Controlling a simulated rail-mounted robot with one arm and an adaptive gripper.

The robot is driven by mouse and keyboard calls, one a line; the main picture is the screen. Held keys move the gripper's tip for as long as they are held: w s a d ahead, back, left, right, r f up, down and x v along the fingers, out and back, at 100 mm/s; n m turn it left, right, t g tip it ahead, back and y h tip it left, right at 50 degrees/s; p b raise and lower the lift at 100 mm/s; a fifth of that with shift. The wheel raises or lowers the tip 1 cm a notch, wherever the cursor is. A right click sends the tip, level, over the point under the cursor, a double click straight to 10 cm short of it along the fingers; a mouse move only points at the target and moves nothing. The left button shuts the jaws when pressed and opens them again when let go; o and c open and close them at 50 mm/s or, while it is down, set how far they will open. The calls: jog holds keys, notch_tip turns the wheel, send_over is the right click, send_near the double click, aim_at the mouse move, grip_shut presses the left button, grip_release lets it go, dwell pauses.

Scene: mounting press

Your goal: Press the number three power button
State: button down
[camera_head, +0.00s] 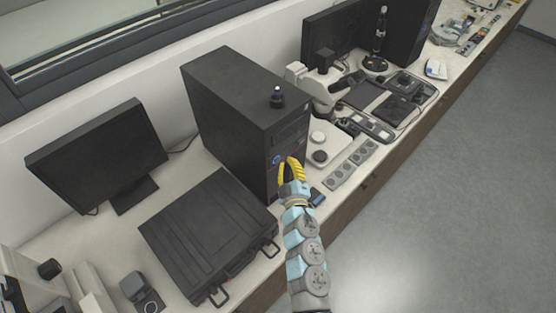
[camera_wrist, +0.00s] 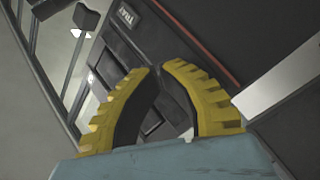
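A black computer tower (camera_head: 232,120) stands on the bench. Its front panel faces the aisle, with a small bluish round spot (camera_head: 276,160) on it that may be a power button. No number three is readable. My gripper (camera_head: 285,161) is close in front of the tower's lower front, and its fingers overlap the panel in the picture. In the wrist view, the yellow fingers (camera_wrist: 157,67) curve inward with a narrow gap between their tips and nothing held. The tower's dark front (camera_wrist: 180,30) lies beyond them. Contact with the panel cannot be told.
A black case (camera_head: 205,235) and a monitor (camera_head: 100,155) are left of the tower. A white microscope (camera_head: 318,90), a strip of grey sockets (camera_head: 352,163) and a second black tower (camera_head: 408,30) are to the right. The aisle floor (camera_head: 450,180) is clear.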

jog(key=shift+w+a, duration=0.1)
jog(key=shift+w+a, duration=0.2)
jog(key=shift+w+a, duration=0.25)
jog(key=shift+a, duration=0.05)
dwell(1.1)
jog(key=shift+s+d, duration=0.5)
jog(key=shift+d, duration=0.1)
dwell(0.4)
jog(key=shift+s+d+p, duration=0.45)
jog(key=shift+s+d, duration=1.2)
jog(key=shift+d, duration=0.25)
